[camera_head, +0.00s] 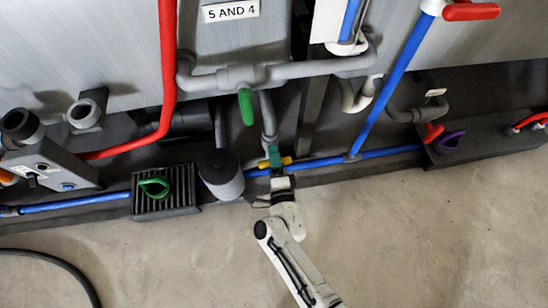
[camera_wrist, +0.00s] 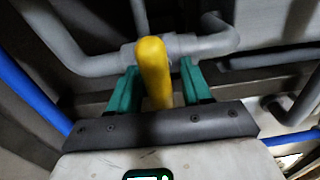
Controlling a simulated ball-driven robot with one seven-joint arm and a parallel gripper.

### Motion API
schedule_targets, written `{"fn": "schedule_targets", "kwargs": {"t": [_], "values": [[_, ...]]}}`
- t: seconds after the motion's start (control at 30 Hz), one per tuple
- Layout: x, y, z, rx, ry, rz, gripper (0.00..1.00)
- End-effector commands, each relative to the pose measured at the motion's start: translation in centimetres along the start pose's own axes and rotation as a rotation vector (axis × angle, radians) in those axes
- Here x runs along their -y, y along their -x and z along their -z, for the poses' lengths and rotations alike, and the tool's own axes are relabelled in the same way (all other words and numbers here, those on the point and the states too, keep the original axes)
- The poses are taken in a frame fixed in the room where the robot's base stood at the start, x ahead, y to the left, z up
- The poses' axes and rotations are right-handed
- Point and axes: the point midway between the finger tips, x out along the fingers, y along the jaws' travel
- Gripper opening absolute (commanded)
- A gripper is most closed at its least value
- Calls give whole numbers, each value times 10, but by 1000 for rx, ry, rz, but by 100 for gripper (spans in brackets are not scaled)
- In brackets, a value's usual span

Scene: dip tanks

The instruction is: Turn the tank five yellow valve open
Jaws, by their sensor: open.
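The yellow valve handle (camera_wrist: 153,68) stands upright between the two green fingers of my gripper (camera_wrist: 158,75) in the wrist view. The fingers are open, with a gap visible on the right side of the handle; on the left the finger is very close, and I cannot tell if it touches. The handle sits in front of a grey pipe (camera_wrist: 205,45). In the head view, my gripper (camera_head: 275,156) is at the low pipes by the wall, with bits of the yellow handle (camera_head: 287,160) showing on either side; the fingers hide the rest.
A sign reading "5 AND 4" (camera_head: 231,11) is on the tank above. A green handle (camera_head: 245,106) hangs above left of my gripper. A grey cylinder (camera_head: 221,175) stands close to the left. A blue pipe (camera_head: 325,162) runs along the wall.

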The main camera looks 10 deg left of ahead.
Motion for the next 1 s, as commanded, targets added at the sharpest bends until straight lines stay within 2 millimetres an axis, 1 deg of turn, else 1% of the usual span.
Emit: {"fn": "schedule_targets", "kwargs": {"t": [0.1,0.37,0.87,1.0], "values": [[-1,-4,0,-1,0,-1,49],[0,-5,0,0,0,-1,48],[0,-4,0,0,0,-2,0],[0,-4,0,1,3,-2,0]]}}
